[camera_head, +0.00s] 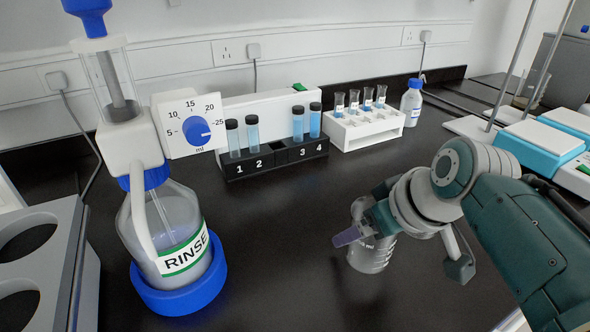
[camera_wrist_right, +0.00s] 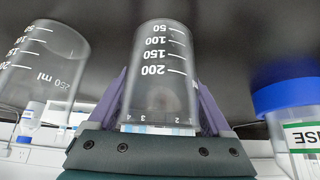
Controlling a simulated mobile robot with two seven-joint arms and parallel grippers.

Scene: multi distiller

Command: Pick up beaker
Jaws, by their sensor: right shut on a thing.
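A clear glass beaker (camera_head: 372,255) with white markings is at the right gripper over the dark bench. The right gripper (camera_head: 352,236) comes in from the right, and one purple finger shows across the glass. In the right wrist view the beaker (camera_wrist_right: 162,75) sits between the two purple fingers of the right gripper (camera_wrist_right: 163,100), which is shut on it. I cannot tell whether its base touches the bench. A second clear beaker (camera_wrist_right: 40,65), marked 250 ml, stands beside it in the wrist view. My left gripper is not in view.
A RINSE bottle (camera_head: 180,235) with a blue base and dispenser stands at the left; it also shows in the wrist view (camera_wrist_right: 290,120). A black vial rack (camera_head: 275,158) and white tube rack (camera_head: 368,130) stand at the back. The bench between bottle and arm is clear.

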